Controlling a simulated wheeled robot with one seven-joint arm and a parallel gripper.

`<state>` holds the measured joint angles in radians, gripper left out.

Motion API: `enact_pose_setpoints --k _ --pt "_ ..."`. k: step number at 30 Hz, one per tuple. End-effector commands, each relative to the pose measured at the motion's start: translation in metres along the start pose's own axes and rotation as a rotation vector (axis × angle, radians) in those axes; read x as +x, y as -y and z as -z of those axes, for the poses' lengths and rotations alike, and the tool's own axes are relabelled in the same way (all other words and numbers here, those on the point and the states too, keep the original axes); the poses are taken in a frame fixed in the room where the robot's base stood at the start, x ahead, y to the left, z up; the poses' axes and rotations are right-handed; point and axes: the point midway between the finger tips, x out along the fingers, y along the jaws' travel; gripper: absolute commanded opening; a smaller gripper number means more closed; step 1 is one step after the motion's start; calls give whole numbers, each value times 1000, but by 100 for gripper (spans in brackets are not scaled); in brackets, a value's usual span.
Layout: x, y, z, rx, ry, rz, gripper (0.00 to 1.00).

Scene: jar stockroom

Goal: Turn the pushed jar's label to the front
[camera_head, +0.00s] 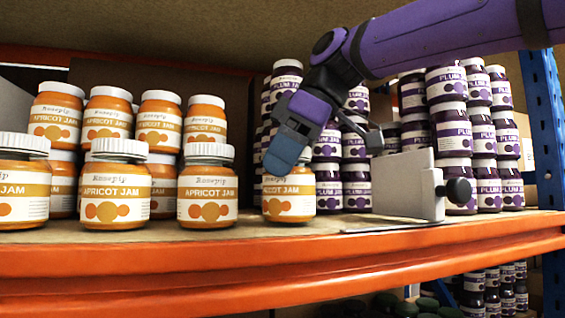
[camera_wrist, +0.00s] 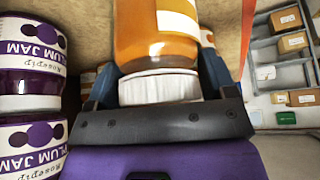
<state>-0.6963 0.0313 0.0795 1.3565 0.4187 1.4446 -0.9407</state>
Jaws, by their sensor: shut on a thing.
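The apricot jam jar (camera_head: 289,206) stands on the shelf at the right end of the front apricot row. Its white label with orange dots shows partly toward the front in the head view. My gripper (camera_head: 287,160) comes from above and is shut on this jar, hiding its lid and upper left side. In the wrist view, the fingers of my gripper (camera_wrist: 157,86) flank the white lid. There the jar (camera_wrist: 140,45) shows bare orange glass at left and a white label patch at right.
Apricot jars (camera_head: 208,190) stand left, labels forward. Stacked plum jars (camera_head: 327,188) stand close behind the held jar, with more (camera_head: 455,130) to the right. A pale upright plate (camera_head: 410,185) with a black knob stands to the right. The orange shelf edge (camera_head: 270,262) runs in front.

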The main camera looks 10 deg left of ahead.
Motion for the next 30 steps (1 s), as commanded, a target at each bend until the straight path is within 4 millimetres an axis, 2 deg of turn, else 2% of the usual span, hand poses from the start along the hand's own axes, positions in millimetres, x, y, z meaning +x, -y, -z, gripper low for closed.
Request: enact_pose_setpoints --k 22,23,24,26,30 --pt "4 0 -3 1 1 0 31" --pt "5 0 -3 1 1 0 80" --pt "5 0 -3 1 1 0 89" --pt "5 0 -3 1 1 0 100" --pt "4 0 -3 1 1 0 100"
